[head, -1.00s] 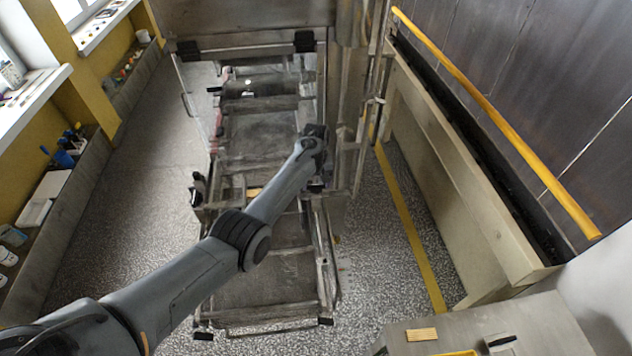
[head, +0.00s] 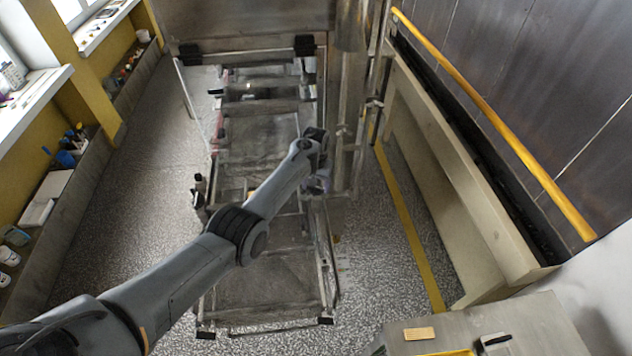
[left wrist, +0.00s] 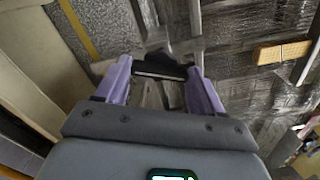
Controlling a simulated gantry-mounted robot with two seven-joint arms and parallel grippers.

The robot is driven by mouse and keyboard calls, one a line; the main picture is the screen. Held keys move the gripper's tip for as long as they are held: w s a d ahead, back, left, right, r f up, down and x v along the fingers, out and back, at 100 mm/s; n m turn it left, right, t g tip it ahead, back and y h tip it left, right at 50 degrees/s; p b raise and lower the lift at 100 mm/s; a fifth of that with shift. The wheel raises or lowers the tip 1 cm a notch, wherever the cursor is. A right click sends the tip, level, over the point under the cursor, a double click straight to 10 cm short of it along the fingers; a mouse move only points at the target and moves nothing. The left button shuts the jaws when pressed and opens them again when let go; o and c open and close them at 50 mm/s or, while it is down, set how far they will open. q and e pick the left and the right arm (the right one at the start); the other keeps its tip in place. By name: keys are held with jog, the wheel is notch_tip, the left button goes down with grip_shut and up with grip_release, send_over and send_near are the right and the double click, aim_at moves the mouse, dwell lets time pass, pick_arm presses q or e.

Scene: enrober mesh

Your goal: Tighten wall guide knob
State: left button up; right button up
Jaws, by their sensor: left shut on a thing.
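My left arm reaches over the metal mesh frame of the machine in the head view. My left gripper (head: 318,186) is at the frame's right rail, mostly hidden under my wrist. In the left wrist view my left gripper (left wrist: 158,68) has its two purple fingers on either side of a black knob (left wrist: 160,70) and is shut on it. The knob sits by a pale metal bracket. How far the knob is turned cannot be told. My right gripper is in neither view.
A tan block (left wrist: 282,52) lies on the mesh to the right in the wrist view. A metal upright (head: 347,130) stands close to the right of my wrist. A steel table (head: 540,318) is at bottom right. Speckled floor (head: 130,220) is clear at left.

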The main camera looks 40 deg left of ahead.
pick_arm(q)
jog(key=m, duration=0.6)
jog(key=shift+m+p, duration=0.3)
jog(key=m, duration=0.3)
jog(key=shift+m+b, duration=0.45)
jog(key=shift+m, duration=1.25)
jog(key=o, duration=1)
jog(key=shift+o, duration=0.2)
